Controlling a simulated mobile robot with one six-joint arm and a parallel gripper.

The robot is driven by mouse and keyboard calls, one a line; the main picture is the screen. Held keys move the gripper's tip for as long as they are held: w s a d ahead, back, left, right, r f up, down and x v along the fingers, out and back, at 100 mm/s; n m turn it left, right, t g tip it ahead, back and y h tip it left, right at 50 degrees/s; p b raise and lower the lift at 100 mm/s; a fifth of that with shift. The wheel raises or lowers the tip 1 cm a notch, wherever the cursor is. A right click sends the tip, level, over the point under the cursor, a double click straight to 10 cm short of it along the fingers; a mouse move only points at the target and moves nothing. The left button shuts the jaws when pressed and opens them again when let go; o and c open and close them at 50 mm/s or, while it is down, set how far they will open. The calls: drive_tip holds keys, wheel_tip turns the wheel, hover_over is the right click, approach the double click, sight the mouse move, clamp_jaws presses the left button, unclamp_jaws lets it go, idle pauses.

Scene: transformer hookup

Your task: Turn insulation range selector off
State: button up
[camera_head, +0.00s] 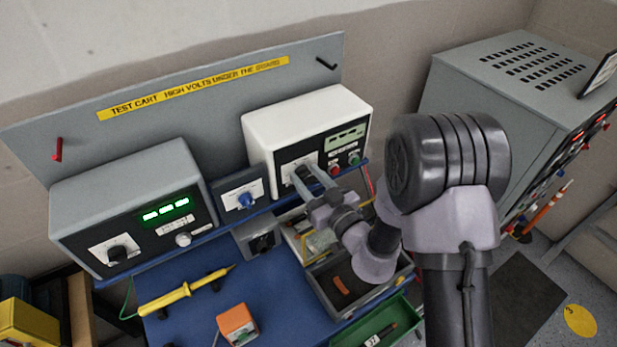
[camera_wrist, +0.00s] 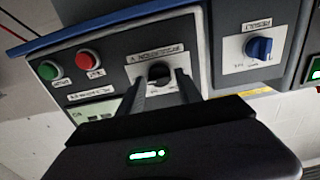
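The insulation tester is the white box (camera_head: 307,115) with a dark front panel at the back right of the bench. Its black selector knob (camera_wrist: 159,73) sits on a white label plate in the wrist view, which shows the panel upside down. My gripper (camera_wrist: 161,80) is at this knob, with one finger on each side. The fingers stand apart; I cannot tell whether they touch the knob. In the head view my gripper (camera_head: 308,172) reaches the panel and hides most of the knob.
Red (camera_wrist: 89,60) and green (camera_wrist: 49,70) buttons sit beside the knob. A small panel with a blue knob (camera_head: 245,199) and a grey meter box (camera_head: 125,200) stand to the left. A grey bin (camera_head: 350,312) lies below my arm. A grey cabinet (camera_head: 510,75) stands at the right.

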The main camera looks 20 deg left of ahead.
clamp_jaws()
